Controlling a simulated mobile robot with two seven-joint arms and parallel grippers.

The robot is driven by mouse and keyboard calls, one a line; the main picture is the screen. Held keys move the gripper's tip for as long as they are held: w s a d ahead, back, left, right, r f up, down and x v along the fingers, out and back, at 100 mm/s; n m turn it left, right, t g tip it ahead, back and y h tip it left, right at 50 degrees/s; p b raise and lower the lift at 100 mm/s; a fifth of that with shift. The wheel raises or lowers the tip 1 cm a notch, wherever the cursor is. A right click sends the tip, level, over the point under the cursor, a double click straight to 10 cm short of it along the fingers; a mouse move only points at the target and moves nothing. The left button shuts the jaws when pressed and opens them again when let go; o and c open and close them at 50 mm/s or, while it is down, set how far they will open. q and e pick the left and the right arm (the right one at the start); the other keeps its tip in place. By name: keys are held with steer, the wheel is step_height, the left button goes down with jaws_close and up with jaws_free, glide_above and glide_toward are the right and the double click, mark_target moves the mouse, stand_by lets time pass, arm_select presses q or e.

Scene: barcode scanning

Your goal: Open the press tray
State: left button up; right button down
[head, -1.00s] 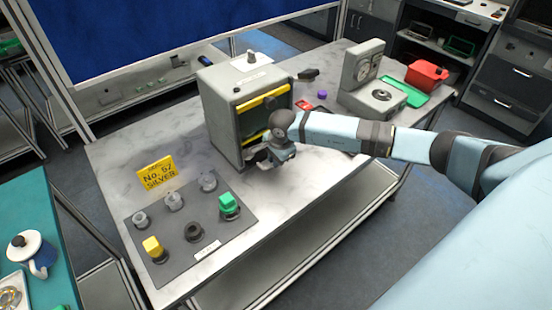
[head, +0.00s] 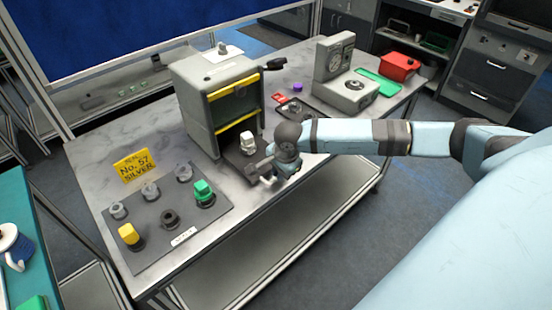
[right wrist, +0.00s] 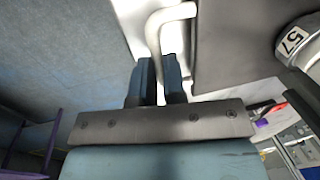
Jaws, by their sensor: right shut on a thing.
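The grey press (head: 190,105) with yellow edge strips stands on the marble-topped table. Its dark press tray (head: 232,158) sticks out of the lower front opening. A pale metal piece (head: 248,143) stands on the tray; the right wrist view shows a round piece marked 57 (right wrist: 292,40) there. My right gripper (head: 268,178) is in front of the tray. In the right wrist view its two fingers (right wrist: 161,78) are shut on the white bent tray handle (right wrist: 172,14). My left gripper is not in view.
A dark board (head: 180,238) with several knobs and pegs, some yellow or green, lies at the left front. A yellow sign (head: 133,165) stands behind it.

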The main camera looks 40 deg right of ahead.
steer(key=c, duration=1.2)
jaws_free()
steer(key=shift+r, duration=0.2)
steer(key=r, duration=0.4)
steer(key=s+r+b, duration=0.1)
steer(key=r, duration=0.4)
steer(key=s+r+b, duration=0.1)
steer(key=r, duration=0.3)
steer(key=shift+s+d+r, duration=0.1)
steer(key=shift+s+r, duration=0.05)
steer(key=shift+s, duration=0.1)
